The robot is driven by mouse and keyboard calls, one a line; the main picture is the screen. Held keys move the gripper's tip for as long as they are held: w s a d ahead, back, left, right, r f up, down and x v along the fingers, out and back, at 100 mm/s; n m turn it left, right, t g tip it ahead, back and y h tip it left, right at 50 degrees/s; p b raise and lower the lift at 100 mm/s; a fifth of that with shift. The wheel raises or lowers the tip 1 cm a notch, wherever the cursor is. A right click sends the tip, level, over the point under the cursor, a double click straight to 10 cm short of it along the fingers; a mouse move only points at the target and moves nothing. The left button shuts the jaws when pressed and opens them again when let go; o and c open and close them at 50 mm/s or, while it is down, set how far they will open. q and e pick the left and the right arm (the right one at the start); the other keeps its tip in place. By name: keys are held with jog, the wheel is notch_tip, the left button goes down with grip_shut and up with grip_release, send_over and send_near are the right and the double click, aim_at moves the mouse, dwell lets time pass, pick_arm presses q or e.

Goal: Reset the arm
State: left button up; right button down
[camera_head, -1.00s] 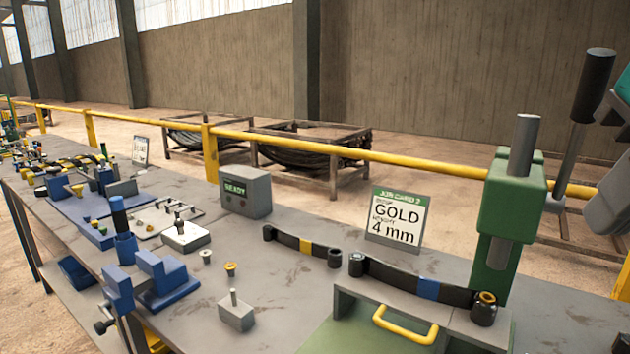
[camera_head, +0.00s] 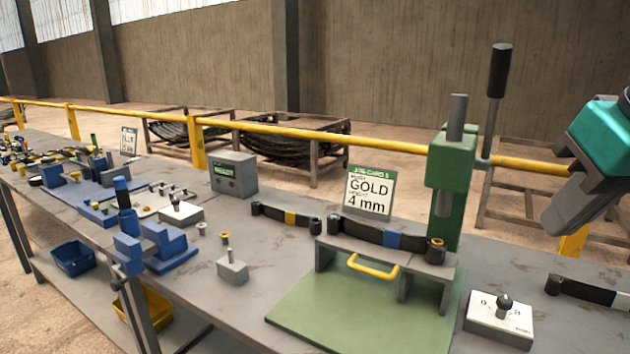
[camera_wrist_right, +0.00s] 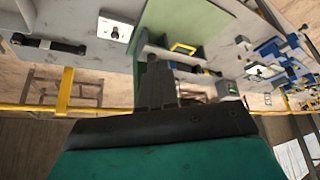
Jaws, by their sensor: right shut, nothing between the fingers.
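My right arm comes in at the right edge of the head view, with its teal wrist and grey gripper (camera_head: 570,212) raised above the bench, right of the green press. In the right wrist view the gripper (camera_wrist_right: 153,62) points toward the bench with its fingers together and nothing between them. It is apart from the press and the bench. My left gripper is not in view.
The green press (camera_head: 447,185) has a tall black-handled lever (camera_head: 497,75). The job card (camera_head: 370,191) reads GOLD 4 mm. A white dial box (camera_head: 499,322) stands front right. A blue vise (camera_head: 155,247) is left.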

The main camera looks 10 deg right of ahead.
jog(key=w+d+f+n+y, duration=0.1)
jog(key=w+d+f, duration=0.1)
jog(key=f, duration=0.9)
jog(key=w+d+f+n, duration=0.1)
jog(key=d+f+n, duration=0.1)
jog(key=f, duration=1)
jog(key=s+a+f+g, duration=0.1)
jog(key=s+a+f, duration=0.5)
jog(key=f, duration=0.2)
jog(key=s+a+f+g, duration=0.1)
jog(key=s+a+f, duration=0.5)
jog(key=f, duration=0.3)
jog(key=w+a+f+t+y, duration=0.1)
jog(key=w+a+f+t, duration=0.2)
jog(key=w+f+t, duration=0.4)
jog(key=shift+w+f+n, duration=0.25)
jog(key=shift+f+n, duration=0.05)
jog(key=shift+f, duration=0.6)
jog(key=shift+a, duration=0.1)
